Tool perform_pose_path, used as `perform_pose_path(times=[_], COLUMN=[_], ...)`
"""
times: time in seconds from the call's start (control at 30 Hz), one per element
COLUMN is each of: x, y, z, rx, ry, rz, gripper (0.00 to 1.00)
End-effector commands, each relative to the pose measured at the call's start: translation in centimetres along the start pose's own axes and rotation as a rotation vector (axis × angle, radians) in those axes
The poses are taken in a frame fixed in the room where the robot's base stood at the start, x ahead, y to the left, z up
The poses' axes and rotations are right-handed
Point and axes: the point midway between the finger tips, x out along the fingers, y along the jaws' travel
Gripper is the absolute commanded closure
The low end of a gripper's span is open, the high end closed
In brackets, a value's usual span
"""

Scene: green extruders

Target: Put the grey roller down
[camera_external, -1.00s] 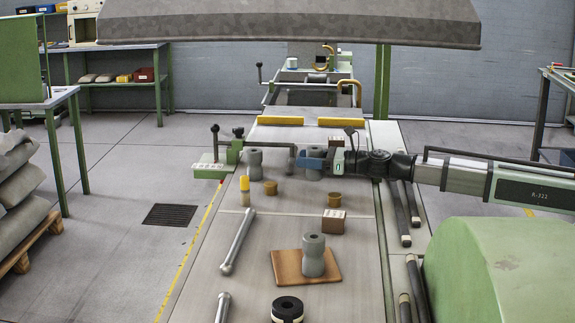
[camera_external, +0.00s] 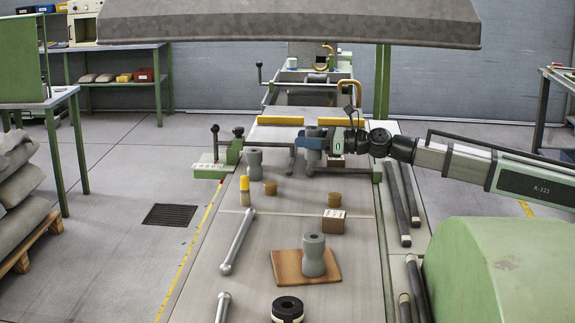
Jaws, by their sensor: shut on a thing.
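My gripper (camera_external: 313,143), with blue jaws, is shut around a grey roller (camera_external: 311,157) over the far part of the bench. The roller is upright and seems raised above the bench top; the jaws hide its middle. A third grey roller (camera_external: 313,256) stands on a brown board (camera_external: 285,266) nearer the camera.
A green clamp (camera_external: 232,152) with a dark lever stands at the bench's left edge. A yellow-topped cylinder (camera_external: 244,184), two brown pieces (camera_external: 270,187) (camera_external: 333,198), a brown box (camera_external: 334,222), a metal rod (camera_external: 238,242) and a black ring (camera_external: 287,309) lie about. Bare bench lies around the board.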

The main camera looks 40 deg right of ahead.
Motion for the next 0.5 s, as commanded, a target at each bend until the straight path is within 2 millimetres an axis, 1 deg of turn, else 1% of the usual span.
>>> perform_pose_path(times=[0.03, 0.07, 0.17, 0.2, 0.37, 0.4, 0.47, 0.5], x=[0.2, 0.3, 0.6, 0.7, 0.8, 0.8, 0.8, 0.8], y=[1.4, 2.2, 5.7, 7.3, 13.8, 15.4, 17.8, 19.4], z=[0.0, 0.0, 0.1, 0.1, 0.3, 0.4, 0.5, 0.6], rx=[0.0, 0.0, 0.0, 0.0, -0.001, -0.001, -0.001, -0.001], ry=[0.0, 0.0, 0.0, 0.0, 0.0, 0.0, -0.001, -0.001], rz=[0.016, 0.026, 0.066, 0.085, 0.159, 0.178, 0.206, 0.225], gripper=[0.83, 0.83, 0.83, 0.83, 0.83, 0.83, 0.83, 0.83])
